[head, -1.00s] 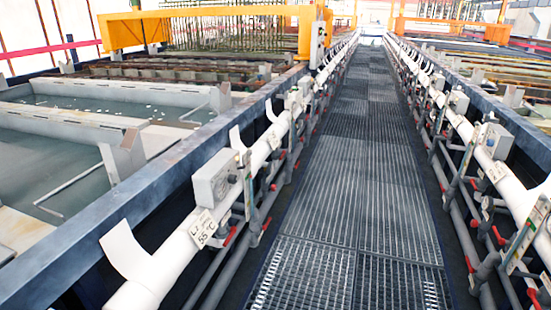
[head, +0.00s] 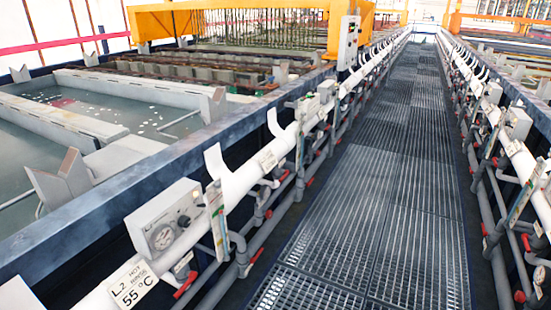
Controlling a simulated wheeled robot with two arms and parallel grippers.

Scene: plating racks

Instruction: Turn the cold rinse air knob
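A grey control box (head: 165,220) with round dials or knobs on its face sits on the white pipe (head: 240,185) at the lower left. A sign (head: 132,285) below it reads "L.2 HOT RINSE 55 °C". Farther along the same pipe are another small sign (head: 267,160), too small to read, and another grey box (head: 308,108). I cannot tell which knob is the cold rinse air knob. Neither of my grippers is in view.
A grated walkway (head: 375,210) runs clear ahead between two pipe rows. Grey pipes with red valve handles (head: 185,286) line its left side. Liquid-filled tanks (head: 100,110) lie beyond a blue beam (head: 110,205). An orange gantry (head: 230,18) spans the left tanks.

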